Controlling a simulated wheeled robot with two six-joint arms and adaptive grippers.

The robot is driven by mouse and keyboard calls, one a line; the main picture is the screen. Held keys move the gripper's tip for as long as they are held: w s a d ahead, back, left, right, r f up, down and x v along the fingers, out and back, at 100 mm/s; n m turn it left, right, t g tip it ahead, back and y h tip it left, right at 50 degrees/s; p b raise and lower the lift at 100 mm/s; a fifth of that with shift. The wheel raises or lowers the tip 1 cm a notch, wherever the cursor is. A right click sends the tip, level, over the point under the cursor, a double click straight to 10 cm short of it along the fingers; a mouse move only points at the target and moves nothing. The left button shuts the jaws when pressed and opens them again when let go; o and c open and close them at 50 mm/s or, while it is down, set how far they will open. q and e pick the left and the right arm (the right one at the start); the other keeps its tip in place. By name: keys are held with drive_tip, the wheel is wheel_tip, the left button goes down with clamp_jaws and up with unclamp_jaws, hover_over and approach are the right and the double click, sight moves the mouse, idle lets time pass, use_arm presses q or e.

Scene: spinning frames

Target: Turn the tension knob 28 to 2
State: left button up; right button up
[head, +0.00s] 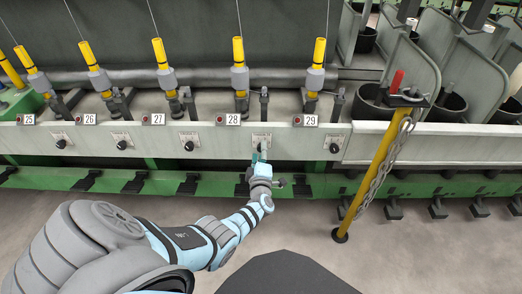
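The tension knob 28 is mostly hidden behind my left gripper; its pale square plate (262,138) shows on the front rail, right of the label 28 (228,119). My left gripper (261,154) reaches up from below, with its fingertips over the lower part of that plate, at the knob's place. I cannot tell whether its fingers are open or shut, or whether they touch the knob. My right gripper is not in view.
Similar black knobs sit along the rail, such as one by 27 (189,146) and one by 29 (333,147). Yellow bobbins (239,52) stand above. A yellow post (375,180) with a chain (392,155) stands at right. Green beam (300,182) runs below the rail.

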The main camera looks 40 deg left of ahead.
use_arm(q)
drive_tip(key=v, duration=1.2)
